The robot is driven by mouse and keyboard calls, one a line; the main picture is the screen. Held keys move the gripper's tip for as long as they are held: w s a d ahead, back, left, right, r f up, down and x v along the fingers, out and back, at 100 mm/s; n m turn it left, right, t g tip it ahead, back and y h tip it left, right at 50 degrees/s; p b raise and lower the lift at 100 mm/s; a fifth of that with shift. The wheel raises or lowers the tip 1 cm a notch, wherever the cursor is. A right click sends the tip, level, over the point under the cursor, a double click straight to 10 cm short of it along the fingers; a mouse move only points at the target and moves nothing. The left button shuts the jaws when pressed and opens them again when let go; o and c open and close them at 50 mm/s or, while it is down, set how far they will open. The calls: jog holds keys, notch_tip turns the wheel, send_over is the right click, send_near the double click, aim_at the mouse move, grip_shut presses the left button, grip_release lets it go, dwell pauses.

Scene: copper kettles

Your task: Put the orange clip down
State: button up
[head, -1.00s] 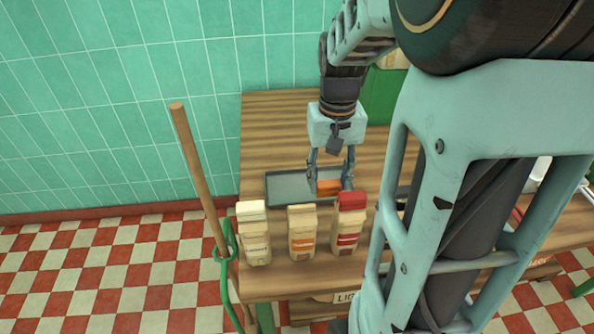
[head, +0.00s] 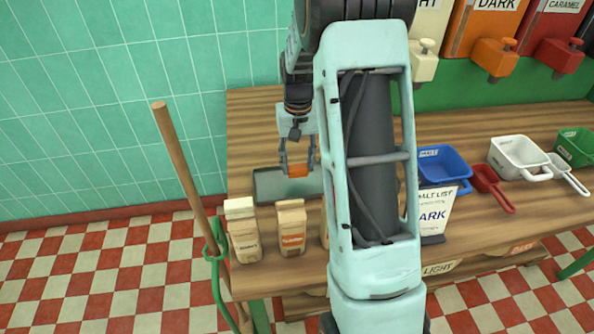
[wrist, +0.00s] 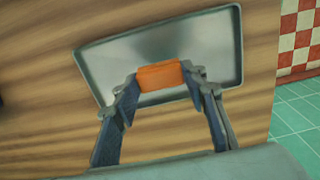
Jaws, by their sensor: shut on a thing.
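The orange clip (head: 298,170) is a small orange block between the fingertips of my gripper (head: 298,166). In the wrist view the orange clip (wrist: 159,75) is pinched between the two dark fingers of my gripper (wrist: 160,80). My gripper is over the grey metal tray (head: 268,187) on the wooden table. The tray (wrist: 112,62) fills the upper middle of the wrist view. I cannot tell whether the clip touches the tray. My arm hides the right part of the tray in the head view.
Two bags, one with a white top (head: 243,228) and one tan (head: 291,226), stand in front of the tray. My arm hides most of a third. A wooden pole (head: 178,160) leans at the table's left edge.

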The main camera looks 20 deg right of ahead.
aim_at(297, 165)
jog(key=shift+w+f, duration=0.25)
jog(key=shift+f, duration=1.65)
jog(key=shift+f, duration=0.1)
jog(key=o, duration=0.8)
jog(key=shift+o, duration=0.2)
notch_tip(297, 165, up, 12)
jog(key=shift+r+p, duration=0.15)
jog(key=shift+p, duration=0.15)
